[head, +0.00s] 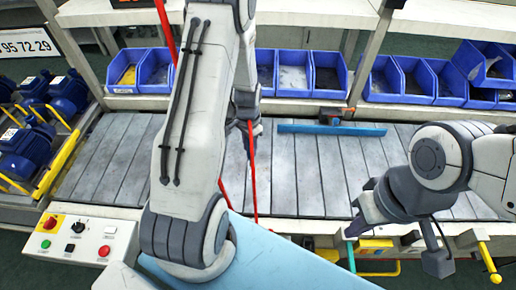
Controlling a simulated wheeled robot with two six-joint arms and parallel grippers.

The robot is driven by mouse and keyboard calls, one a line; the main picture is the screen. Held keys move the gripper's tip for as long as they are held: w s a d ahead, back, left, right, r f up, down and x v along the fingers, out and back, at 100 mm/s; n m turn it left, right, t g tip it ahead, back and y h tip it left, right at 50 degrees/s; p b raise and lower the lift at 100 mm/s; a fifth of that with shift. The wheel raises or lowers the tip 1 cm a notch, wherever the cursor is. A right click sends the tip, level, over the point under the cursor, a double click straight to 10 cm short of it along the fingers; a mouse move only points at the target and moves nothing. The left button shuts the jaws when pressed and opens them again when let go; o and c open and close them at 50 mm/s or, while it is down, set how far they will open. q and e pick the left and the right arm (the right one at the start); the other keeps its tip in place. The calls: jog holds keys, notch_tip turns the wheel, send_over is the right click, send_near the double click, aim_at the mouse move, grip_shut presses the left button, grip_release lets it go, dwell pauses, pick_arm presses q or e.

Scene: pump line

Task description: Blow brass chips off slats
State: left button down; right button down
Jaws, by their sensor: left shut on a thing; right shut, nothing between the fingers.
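The grey slats (300,175) of the conveyor run across the middle of the view. I cannot make out any brass chips on them; they are too small to tell or hidden behind my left arm. My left gripper (246,124) is above the slats, partly hidden by my forearm. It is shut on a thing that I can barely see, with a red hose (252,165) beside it. My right gripper (358,226) is shut and empty at the front edge of the slats, right of centre.
A blue bar (345,130) lies across the far part of the slats, with a small dark and red device (328,115) behind it. Blue bins (400,82) line the back. A control box (84,241) stands front left, and blue pumps (28,140) are at far left.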

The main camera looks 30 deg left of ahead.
pick_arm(q)
jog(key=shift+s+a, duration=0.2)
jog(key=shift+a, duration=0.8)
jog(key=w+d, duration=0.3)
jog(key=d, duration=0.4)
jog(key=w+d, duration=0.4)
jog(key=d, duration=0.3)
jog(key=shift+d, duration=0.25)
dwell(0.4)
jog(key=s+a, duration=0.3)
jog(key=a, duration=1.3)
jog(key=shift+s, duration=0.2)
dwell(0.8)
jog(key=w+d, duration=0.3)
jog(key=d, duration=0.4)
jog(key=w+d, duration=0.4)
jog(key=d, duration=0.3)
jog(key=shift+d, duration=0.15)
dwell(1.0)
